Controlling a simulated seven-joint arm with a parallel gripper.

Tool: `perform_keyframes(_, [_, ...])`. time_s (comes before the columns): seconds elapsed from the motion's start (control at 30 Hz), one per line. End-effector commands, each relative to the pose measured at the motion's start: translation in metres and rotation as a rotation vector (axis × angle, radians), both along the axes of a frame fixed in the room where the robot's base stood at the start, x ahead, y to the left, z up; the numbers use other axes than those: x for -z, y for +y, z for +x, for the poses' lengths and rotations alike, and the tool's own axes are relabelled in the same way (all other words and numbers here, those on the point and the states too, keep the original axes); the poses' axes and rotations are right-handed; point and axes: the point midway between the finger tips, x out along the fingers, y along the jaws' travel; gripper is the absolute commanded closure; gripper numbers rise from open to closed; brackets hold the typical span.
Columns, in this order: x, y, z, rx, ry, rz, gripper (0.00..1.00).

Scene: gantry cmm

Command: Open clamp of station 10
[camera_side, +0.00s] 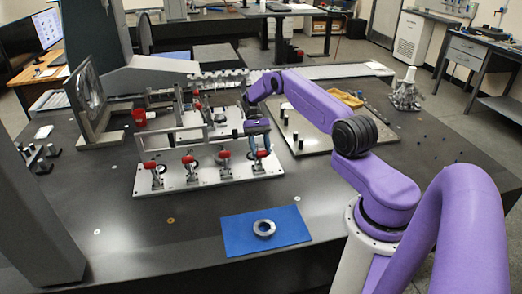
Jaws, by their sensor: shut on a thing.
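A pale fixture plate (210,178) carries a row of toggle clamps along its front edge. Three red-handled clamps show there: a left one (150,166), a middle one (188,160) and a right one (223,156). My gripper (260,148) is at the right end of this row, pointing down. It is shut on a clamp handle, which its fingers mostly hide. I cannot read any station number, so which clamp is station 10 is not clear. More red-handled clamps (197,106) stand farther back on the fixture.
A rail frame (178,136) stands over the middle of the fixture. A blue mat (240,235) with a metal ring (264,228) lies in front. A plate with black pegs (315,140) lies to the right. The dark front left table is mostly clear.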

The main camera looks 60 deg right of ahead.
Motion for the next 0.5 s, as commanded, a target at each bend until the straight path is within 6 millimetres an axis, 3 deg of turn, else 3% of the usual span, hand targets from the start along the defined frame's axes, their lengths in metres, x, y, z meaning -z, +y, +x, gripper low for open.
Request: perform_keyframes(0.5, [-0.0006, -0.0053, 0.0053, 0.000, 0.053, 0.055, 1.00])
